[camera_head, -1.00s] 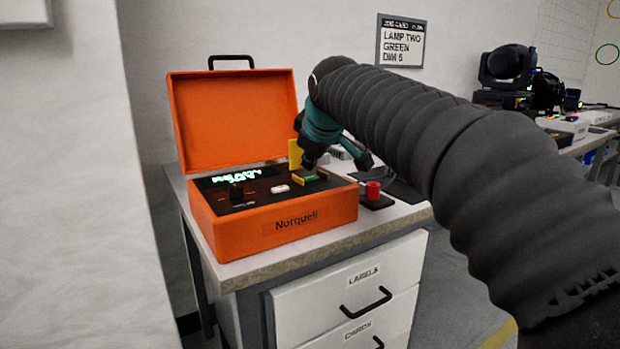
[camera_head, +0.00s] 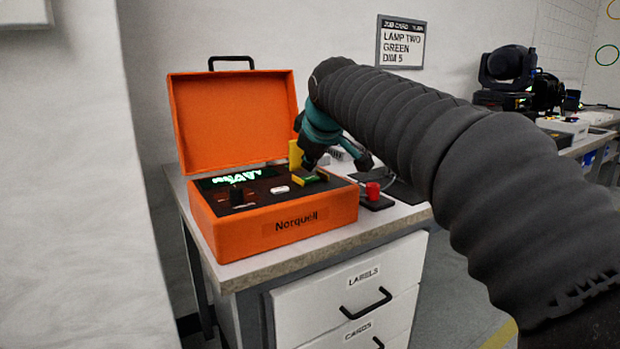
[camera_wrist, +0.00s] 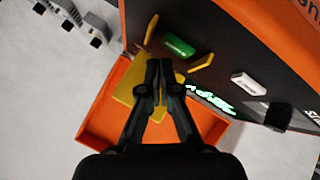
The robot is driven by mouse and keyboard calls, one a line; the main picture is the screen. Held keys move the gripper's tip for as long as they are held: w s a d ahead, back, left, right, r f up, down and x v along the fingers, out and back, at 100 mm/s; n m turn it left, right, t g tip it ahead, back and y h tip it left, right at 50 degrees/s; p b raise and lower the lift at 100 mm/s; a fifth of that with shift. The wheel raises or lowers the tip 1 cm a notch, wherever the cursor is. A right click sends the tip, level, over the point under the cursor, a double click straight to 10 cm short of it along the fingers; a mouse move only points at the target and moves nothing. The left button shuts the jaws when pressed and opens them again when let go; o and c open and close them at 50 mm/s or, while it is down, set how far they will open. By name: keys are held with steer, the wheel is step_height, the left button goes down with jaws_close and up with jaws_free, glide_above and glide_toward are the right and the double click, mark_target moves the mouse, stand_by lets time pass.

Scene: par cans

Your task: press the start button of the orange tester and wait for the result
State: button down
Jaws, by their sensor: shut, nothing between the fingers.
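The orange tester (camera_head: 270,226), marked "Norquell", stands open on the bench with its lid raised. Its dark panel has a lit green display (camera_head: 236,176) with unclear text, a white button (camera_head: 280,190), a black knob and a green block (camera_head: 311,181) between yellow pieces. The wrist view also shows the green block (camera_wrist: 178,46), the white button (camera_wrist: 248,83) and the display (camera_wrist: 212,102). My gripper (camera_wrist: 160,66) is shut and empty, over a yellow plate (camera_wrist: 135,92) beside the green block. In the head view its tip is partly hidden; contact cannot be told.
A red button (camera_head: 373,190) on a black base stands right of the tester. A wall card (camera_head: 402,42) reads "LAMP TWO GREEN DIM 5". Labelled drawers (camera_head: 345,290) are below the bench top. Stage lamps (camera_head: 508,68) stand at back right.

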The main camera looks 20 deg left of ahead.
mark_target(311, 179)
steer(key=shift+f, duration=0.1)
steer(key=shift+f, duration=0.3)
steer(key=shift+f+b, duration=0.4)
steer(key=shift+b, duration=0.05)
stand_by(0.8)
steer(key=shift+r, duration=0.15)
steer(key=shift+r+p, duration=0.65)
steer(key=shift+p, duration=0.2)
steer(key=shift+r+p, duration=2.1)
steer(key=shift+r, duration=0.45)
